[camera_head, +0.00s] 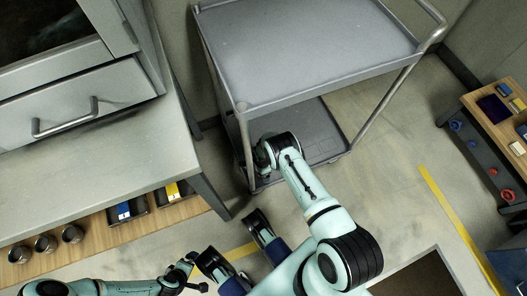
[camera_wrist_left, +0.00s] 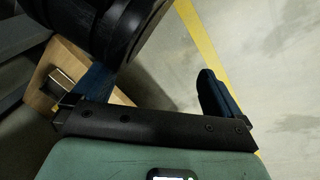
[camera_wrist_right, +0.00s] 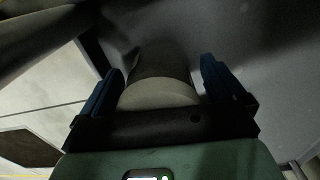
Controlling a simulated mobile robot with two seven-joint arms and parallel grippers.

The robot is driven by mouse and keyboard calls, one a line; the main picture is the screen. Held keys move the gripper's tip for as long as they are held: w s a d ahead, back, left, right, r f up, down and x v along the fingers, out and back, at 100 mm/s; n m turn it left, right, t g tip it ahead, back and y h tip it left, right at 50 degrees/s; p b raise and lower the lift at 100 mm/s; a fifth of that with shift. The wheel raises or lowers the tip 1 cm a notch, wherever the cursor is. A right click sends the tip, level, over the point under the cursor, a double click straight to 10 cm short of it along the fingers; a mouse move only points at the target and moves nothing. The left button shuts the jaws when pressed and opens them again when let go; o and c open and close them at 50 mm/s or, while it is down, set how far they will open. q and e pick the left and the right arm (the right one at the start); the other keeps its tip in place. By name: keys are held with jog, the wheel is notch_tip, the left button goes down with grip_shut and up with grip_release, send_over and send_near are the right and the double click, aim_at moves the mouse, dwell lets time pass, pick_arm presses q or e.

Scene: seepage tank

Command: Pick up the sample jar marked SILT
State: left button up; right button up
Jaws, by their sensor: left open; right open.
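In the right wrist view, a round jar-like thing (camera_wrist_right: 160,92), pale near me and darker beyond, stands between the fingers of my right gripper (camera_wrist_right: 158,88). The fingers are open, one on each side. I see no marking on it and cannot tell if it is the SILT jar. In the head view my right arm reaches under the grey cart's top shelf, and its fingers are hidden. My left gripper (camera_head: 237,245) is open and empty above the floor at bottom centre; it also shows in the left wrist view (camera_wrist_left: 150,95).
The cart (camera_head: 310,40) has a top shelf and a lower shelf (camera_head: 315,130), with a leg close to my right wrist. Several dark round containers (camera_head: 46,243) and small bins (camera_head: 125,210) sit on a wooden shelf at left. Another bench (camera_head: 480,115) stands at right.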

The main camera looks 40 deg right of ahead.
jog(key=shift+r, duration=0.1)
jog(key=c, duration=1.3)
jog(key=shift+r, duration=0.1)
